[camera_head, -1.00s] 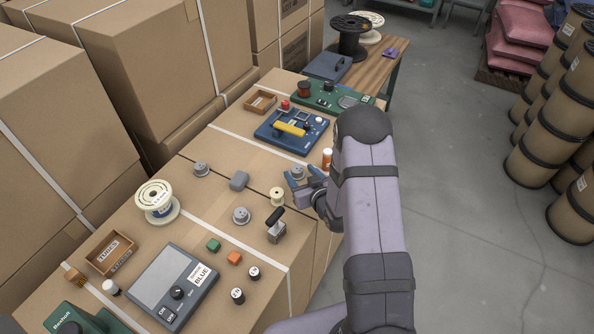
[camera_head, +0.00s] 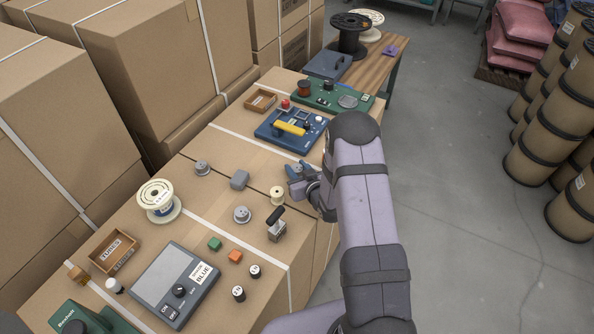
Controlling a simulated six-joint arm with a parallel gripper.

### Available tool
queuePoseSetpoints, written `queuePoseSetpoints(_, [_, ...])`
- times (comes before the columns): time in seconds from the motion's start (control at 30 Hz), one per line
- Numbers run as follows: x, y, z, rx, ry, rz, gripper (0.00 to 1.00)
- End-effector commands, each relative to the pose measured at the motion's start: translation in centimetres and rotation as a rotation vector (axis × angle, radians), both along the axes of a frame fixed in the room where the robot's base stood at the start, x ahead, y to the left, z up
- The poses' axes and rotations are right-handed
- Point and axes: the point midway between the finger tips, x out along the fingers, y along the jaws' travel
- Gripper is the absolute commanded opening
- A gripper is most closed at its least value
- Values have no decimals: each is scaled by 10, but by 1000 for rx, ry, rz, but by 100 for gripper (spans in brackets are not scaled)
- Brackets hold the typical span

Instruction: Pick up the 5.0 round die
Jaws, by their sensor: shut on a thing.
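My gripper (camera_head: 299,169), with blue fingers, is at the right edge of the cardboard-box top, shut on a small grey round die that the fingers and wrist mostly hide. Whether the die is clear of the surface cannot be told. Two other grey round dies stand on the box top: one (camera_head: 202,168) towards the back left and one (camera_head: 242,214) nearer the front. No size marking is readable on any of them.
A blue panel with a yellow handle (camera_head: 291,128) lies behind. A large white spool (camera_head: 158,199) and a grey control box (camera_head: 174,285) are left.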

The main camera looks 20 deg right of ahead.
Motion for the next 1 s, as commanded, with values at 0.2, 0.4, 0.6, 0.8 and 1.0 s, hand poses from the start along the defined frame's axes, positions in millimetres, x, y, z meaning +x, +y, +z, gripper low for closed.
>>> queuePoseSetpoints(0.2, [1, 0, 2, 0, -4, 0, 0])
queuePoseSetpoints(0.4, [1, 0, 8, 0, -4, 0, 0])
queuePoseSetpoints(0.6, [1, 0, 26, 0, -5, 0, 0])
queuePoseSetpoints(0.8, [1, 0, 54, -2, -7, 1, 0])
queuePoseSetpoints(1.0, [1, 0, 80, -1, -7, 0, 0])
